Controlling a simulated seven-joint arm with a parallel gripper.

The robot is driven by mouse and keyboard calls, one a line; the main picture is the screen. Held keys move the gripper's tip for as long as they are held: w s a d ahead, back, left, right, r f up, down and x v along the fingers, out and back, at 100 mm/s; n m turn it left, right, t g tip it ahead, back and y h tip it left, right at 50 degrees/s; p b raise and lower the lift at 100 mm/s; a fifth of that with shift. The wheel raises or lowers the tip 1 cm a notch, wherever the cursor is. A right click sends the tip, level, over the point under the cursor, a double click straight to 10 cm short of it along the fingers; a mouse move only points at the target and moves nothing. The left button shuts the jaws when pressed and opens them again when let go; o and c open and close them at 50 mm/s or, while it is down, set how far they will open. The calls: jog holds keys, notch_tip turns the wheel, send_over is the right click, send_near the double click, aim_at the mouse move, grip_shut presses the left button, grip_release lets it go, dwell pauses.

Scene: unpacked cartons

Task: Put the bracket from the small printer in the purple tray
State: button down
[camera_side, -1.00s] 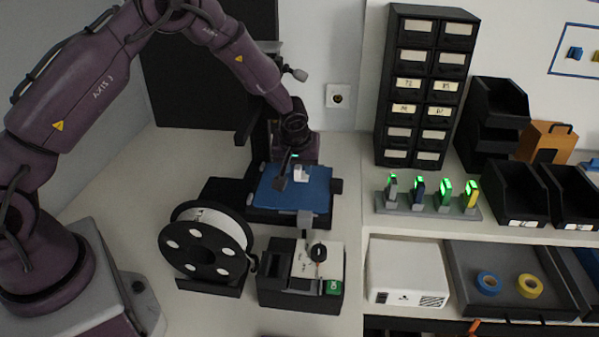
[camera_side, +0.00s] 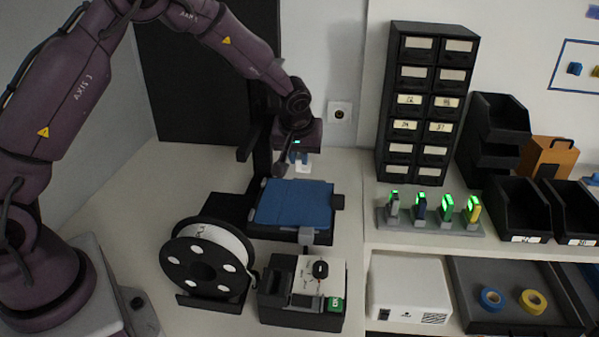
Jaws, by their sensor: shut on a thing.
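My gripper (camera_side: 299,160) points down above the small printer and is shut on a small white bracket (camera_side: 303,169). The bracket hangs clear above the printer's blue bed (camera_side: 293,206), with a visible gap below it. The fingertips are small and partly dark, so the exact grip on the bracket is hard to tell. The blue bed is bare and lies on the black printer base. I cannot make out a purple tray in this view.
A filament spool (camera_side: 208,259) and a black-and-white box (camera_side: 305,288) stand in front of the printer. To the right are a drawer cabinet (camera_side: 425,103), a rack with several green-lit items (camera_side: 430,220), black bins (camera_side: 517,208) and a grey tray with tape rolls (camera_side: 485,276).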

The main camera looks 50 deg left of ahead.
notch_tip(320, 180, up, 10)
jog(key=r, duration=0.1)
jog(key=s+d+f+m, duration=0.2)
jog(key=d+f, duration=0.1)
jog(key=d, duration=0.5)
jog(key=s+d+f+m+h, duration=0.2)
jog(key=s+d+f+m, duration=0.3)
jog(key=s+d+m, duration=0.25)
jog(key=s+d+f+m+g+h, duration=0.1)
jog(key=s+d+f+m+h, duration=0.25)
jog(key=s+d+m, duration=0.35)
jog(key=s+d+f+m+h, duration=0.2)
jog(key=s+d+f+m, duration=0.4)
jog(key=s, duration=0.3)
jog(key=shift+g, duration=0.3)
jog(key=shift+s+d+f, duration=0.1)
jog(key=shift+d+f, duration=0.05)
jog(key=shift+f, duration=1.05)
jog(key=shift+d+f, duration=0.15)
jog(key=shift+f, duration=1.05)
jog(key=shift+s+d+f, duration=0.1)
jog(key=shift+d+f, duration=0.05)
jog(key=shift+f, duration=1.05)
jog(key=shift+f, duration=0.1)
